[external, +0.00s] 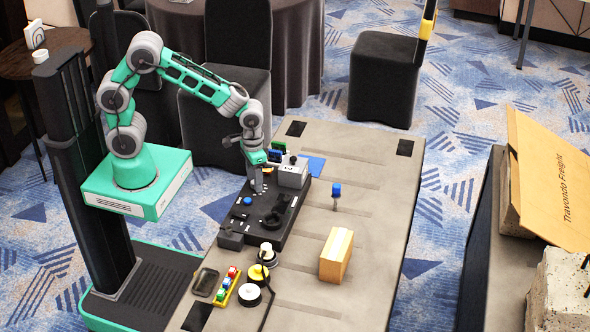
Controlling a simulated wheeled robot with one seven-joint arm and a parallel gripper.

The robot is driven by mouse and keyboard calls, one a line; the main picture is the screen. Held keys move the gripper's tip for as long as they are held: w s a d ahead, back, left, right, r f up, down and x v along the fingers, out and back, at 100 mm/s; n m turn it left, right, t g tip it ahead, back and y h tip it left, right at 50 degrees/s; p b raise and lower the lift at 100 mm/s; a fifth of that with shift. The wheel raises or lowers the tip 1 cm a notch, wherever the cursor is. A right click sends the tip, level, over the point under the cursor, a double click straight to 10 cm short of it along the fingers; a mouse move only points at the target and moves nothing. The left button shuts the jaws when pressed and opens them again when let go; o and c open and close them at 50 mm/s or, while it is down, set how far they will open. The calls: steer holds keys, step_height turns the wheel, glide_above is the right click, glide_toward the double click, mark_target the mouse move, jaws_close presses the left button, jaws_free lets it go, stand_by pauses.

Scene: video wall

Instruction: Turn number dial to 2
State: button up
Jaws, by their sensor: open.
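A black control board (293,222) lies on the grey table, with several controls on it. A small blue knob or button (248,200) is at its left edge, and a dark round part (272,219) sits near its middle. I cannot tell which control is the number dial, and no digits are readable. My gripper (259,187) points down over the far half of the board, beside a grey box (292,173). Its jaws are open and look empty. It hides part of the board below it, and I cannot tell whether it touches anything.
A cardboard box (336,256) and a blue-topped peg (336,197) stand to the right. Nearer are a yellow round part (258,273), a yellow strip with coloured blocks (227,287) and a black cable. The right side of the table is mostly clear.

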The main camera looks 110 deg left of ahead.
jaws_close()
stand_by(0.5)
